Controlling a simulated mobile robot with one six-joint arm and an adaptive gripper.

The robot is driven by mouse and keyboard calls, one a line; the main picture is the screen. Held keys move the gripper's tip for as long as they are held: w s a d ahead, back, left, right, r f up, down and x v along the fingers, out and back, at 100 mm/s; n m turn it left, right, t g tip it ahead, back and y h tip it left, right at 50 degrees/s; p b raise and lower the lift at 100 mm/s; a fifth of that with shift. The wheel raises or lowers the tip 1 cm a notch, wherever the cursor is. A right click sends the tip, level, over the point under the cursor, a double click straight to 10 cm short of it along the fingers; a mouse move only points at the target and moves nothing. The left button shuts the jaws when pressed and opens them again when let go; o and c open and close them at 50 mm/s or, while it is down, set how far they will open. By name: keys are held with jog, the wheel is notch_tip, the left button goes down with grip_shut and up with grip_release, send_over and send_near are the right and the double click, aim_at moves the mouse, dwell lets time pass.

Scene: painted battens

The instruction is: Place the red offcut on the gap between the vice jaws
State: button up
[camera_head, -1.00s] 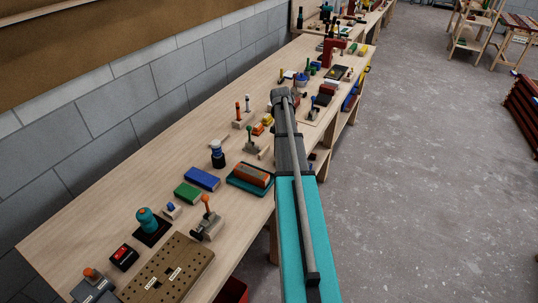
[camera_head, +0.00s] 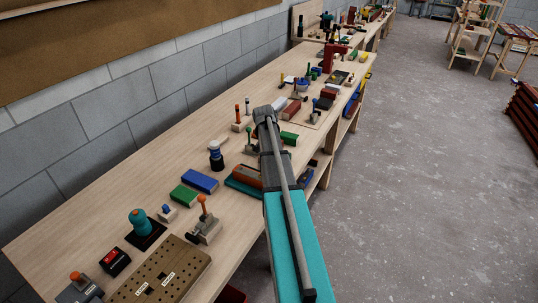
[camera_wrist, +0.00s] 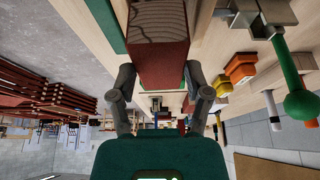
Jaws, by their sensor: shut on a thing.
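The red offcut (camera_wrist: 160,66) is a block with dark red painted sides and a bare wood-grain face. In the wrist view it sits between the two grey fingers of my gripper (camera_wrist: 160,78), which is shut on it. In the head view my arm hides the gripper and the held block. I cannot clearly make out the vice jaws or the gap between them in either view.
A clamp with a green handle (camera_wrist: 290,75) stands beside the held block in the wrist view. The bench (camera_head: 110,205) also carries a blue block (camera_head: 200,180), a green block (camera_head: 184,195), an orange-handled clamp (camera_head: 205,226) and a pegboard (camera_head: 185,262). Bare wood lies along the wall side.

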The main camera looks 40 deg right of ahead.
jog(key=shift+a+f+b, duration=0.4)
jog(key=shift+f+b, duration=0.25)
jog(key=shift+w+f+b, duration=0.1)
jog(key=shift+f+b, duration=1.25)
jog(key=shift+f, duration=0.05)
jog(key=shift+f, duration=0.1)
jog(key=o, duration=1.3)
jog(key=shift+r, duration=0.25)
jog(key=p+v, duration=1.1)
jog(key=shift+a+r, duration=0.25)
jog(key=shift+r, duration=0.1)
